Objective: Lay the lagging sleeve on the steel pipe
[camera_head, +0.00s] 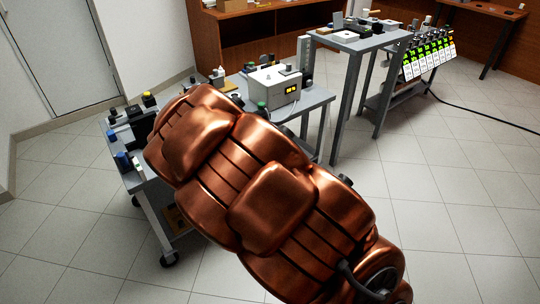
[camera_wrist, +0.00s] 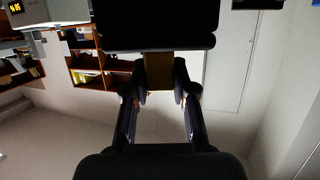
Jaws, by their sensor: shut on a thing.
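In the wrist view my gripper (camera_wrist: 160,104) has its two dark fingers shut on a yellow-brown block. A wide dark body with rounded ends sits against this block; together they appear to be the lagging sleeve (camera_wrist: 158,70), though the dim light leaves its shape unclear. In the head view my copper-coloured arm covers the middle, and I cannot make out my gripper or the sleeve there. I cannot pick out the steel pipe in either view.
A wheeled grey bench (camera_head: 315,99) behind my arm carries a white box (camera_head: 273,87) with a yellow display and small items. A taller grey table (camera_head: 350,44) and a rack of green-lit units (camera_head: 428,55) stand further right. A black cable (camera_head: 480,116) crosses the floor.

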